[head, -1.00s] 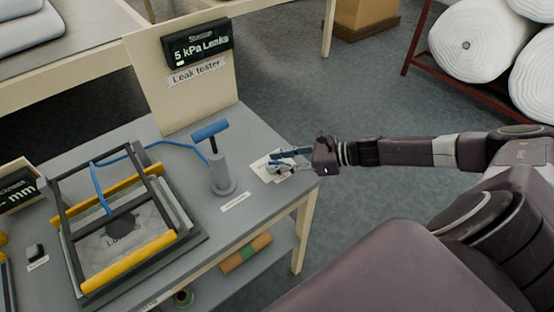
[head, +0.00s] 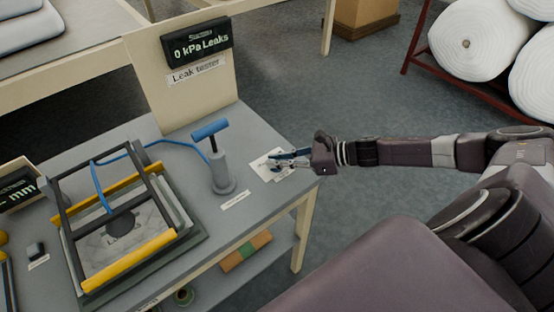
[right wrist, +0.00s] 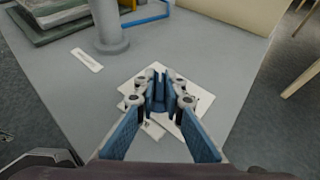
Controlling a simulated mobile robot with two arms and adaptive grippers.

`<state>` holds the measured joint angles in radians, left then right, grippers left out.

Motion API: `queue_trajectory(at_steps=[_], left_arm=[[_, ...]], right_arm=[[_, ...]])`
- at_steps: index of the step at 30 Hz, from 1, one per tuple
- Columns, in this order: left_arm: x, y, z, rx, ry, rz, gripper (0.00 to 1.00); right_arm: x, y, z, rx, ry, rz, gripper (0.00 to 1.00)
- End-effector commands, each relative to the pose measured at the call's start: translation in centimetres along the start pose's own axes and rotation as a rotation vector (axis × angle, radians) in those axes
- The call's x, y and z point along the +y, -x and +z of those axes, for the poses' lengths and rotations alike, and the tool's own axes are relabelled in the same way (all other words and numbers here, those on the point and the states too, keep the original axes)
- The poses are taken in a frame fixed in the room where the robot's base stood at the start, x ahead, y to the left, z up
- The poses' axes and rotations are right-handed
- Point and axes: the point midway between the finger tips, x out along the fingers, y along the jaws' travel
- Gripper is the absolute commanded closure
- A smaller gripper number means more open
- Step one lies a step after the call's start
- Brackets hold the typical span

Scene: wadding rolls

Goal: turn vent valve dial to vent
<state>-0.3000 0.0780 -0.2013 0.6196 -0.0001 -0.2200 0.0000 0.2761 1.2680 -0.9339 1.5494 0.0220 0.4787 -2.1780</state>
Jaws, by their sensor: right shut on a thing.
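The vent valve dial sits on a white plate (head: 259,168) at the right end of the grey bench; the plate also shows in the right wrist view (right wrist: 130,88). My right gripper (head: 273,161) is over this plate, its blue fingers closed together. In the right wrist view the fingertips (right wrist: 159,98) are shut on the dial, which they almost wholly hide. I cannot read the dial's setting. The leak tester display (head: 197,43) reads "0 kPa Leaks". My left gripper is not in view.
A hand pump (head: 221,172) with a blue handle stands left of the plate. A blue hose (head: 172,143) runs to a dark frame with yellow bars (head: 130,262) over a grey pouch. A board (head: 150,80) stands behind. White rolls (head: 468,42) lie on a rack at upper right.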

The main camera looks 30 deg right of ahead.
Motion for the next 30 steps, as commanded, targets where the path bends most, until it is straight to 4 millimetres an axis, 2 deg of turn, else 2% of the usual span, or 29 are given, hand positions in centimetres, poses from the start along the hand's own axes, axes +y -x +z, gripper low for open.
queue_trajectory(at_steps=[14,30], left_arm=[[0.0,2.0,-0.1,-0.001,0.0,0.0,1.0],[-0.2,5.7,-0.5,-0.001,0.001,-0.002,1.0]], right_arm=[[0.3,0.1,0.1,0.001,-0.08,-0.17,1.0],[0.3,0.1,0.3,-0.002,-0.214,-0.497,1.0]])
